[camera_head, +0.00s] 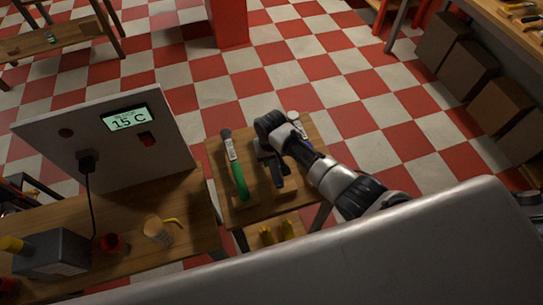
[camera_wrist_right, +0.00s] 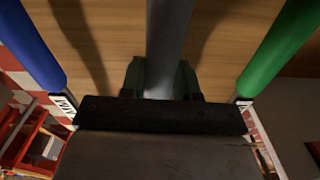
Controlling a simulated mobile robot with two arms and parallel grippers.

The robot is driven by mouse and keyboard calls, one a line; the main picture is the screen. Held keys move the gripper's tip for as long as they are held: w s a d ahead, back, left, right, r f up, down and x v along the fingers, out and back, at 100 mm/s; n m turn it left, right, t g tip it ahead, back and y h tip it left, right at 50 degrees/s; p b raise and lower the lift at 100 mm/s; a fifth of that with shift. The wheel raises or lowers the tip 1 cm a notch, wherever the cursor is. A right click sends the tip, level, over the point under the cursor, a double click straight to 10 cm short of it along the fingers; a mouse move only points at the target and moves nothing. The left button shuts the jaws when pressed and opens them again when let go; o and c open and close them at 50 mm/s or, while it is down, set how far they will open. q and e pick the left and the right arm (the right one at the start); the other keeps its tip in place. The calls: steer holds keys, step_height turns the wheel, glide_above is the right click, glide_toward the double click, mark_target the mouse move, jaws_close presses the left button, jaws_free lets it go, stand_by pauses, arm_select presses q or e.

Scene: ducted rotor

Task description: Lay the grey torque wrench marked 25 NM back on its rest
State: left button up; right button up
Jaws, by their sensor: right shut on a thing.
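My right gripper (camera_head: 267,157) is over the middle of the small wooden table, its jaws shut on the grey torque wrench. In the right wrist view the gripper's fingers (camera_wrist_right: 161,80) close around the wrench's grey handle (camera_wrist_right: 168,35). The handle lies between a blue handle (camera_wrist_right: 32,45) on the left and a green one (camera_wrist_right: 278,48) on the right. In the head view part of the grey wrench (camera_head: 278,178) shows below the gripper. The 25 NM marking cannot be read. Whether the wrench touches its rest cannot be told. My left gripper is not in view.
A green-handled wrench (camera_head: 238,170) lies on the left of the small table (camera_head: 222,208). My arm mostly hides the blue one. A workbench (camera_head: 190,215) at left holds a panel reading 15 C (camera_head: 126,120), a grey box (camera_head: 50,255) and a red cup (camera_head: 111,243).

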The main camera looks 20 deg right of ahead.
steer(key=shift+f, duration=0.4)
stand_by(0.4)
steer(key=o, duration=1.1)
steer(key=shift+f, duration=0.1)
